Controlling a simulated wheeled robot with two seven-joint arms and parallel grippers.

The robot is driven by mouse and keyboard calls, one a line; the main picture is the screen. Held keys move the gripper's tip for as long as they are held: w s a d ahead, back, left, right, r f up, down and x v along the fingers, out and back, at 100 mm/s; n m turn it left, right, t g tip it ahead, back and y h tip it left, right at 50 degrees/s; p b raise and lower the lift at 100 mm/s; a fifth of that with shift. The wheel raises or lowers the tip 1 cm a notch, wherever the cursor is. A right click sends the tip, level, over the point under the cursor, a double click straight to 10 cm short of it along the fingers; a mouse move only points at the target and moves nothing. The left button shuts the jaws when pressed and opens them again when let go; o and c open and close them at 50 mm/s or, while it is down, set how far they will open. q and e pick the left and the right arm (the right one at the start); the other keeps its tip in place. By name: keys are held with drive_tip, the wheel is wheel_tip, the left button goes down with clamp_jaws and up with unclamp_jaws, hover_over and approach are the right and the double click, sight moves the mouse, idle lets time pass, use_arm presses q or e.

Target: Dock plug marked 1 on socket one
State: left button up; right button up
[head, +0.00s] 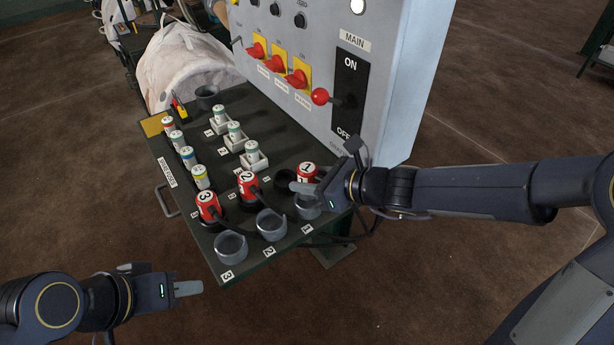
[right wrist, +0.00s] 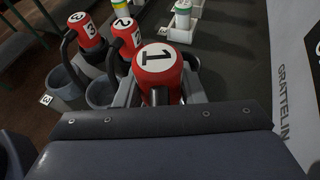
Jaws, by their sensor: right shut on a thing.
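The red plug marked 1 (head: 307,171) has a white top and is held by my right gripper (head: 308,187) at the panel's right end. In the right wrist view, plug 1 (right wrist: 160,70) sits between the two fingers, its number facing the camera. Socket one (head: 308,208) is a grey cup at the front right edge, just in front of the gripper and partly hidden by it. A dark ring (head: 287,181) shows just left of the plug. My left gripper (head: 188,288) is empty, low at the left, away from the panel; its finger gap does not show.
Plug 2 (head: 247,184) and plug 3 (head: 207,206) stand behind socket two (head: 271,225) and socket three (head: 231,246). Several small labelled cylinders stand farther back. The grey cabinet (head: 402,80) with a red-knobbed lever (head: 320,96) rises close behind the right gripper.

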drive_tip(key=shift+f+b, duration=1)
drive_tip(key=shift+f, duration=0.55)
drive_tip(key=shift+d, duration=0.1)
drive_tip(key=shift+f+b, duration=0.6)
drive_tip(key=shift+b, duration=0.25)
drive_tip(key=o, duration=0.8)
drive_tip(key=shift+p+v, duration=0.6)
drive_tip(key=shift+v, duration=0.3)
drive_tip(key=p+v, duration=0.5)
drive_tip(key=v, duration=0.4)
drive_tip(key=shift+s+d, duration=0.1)
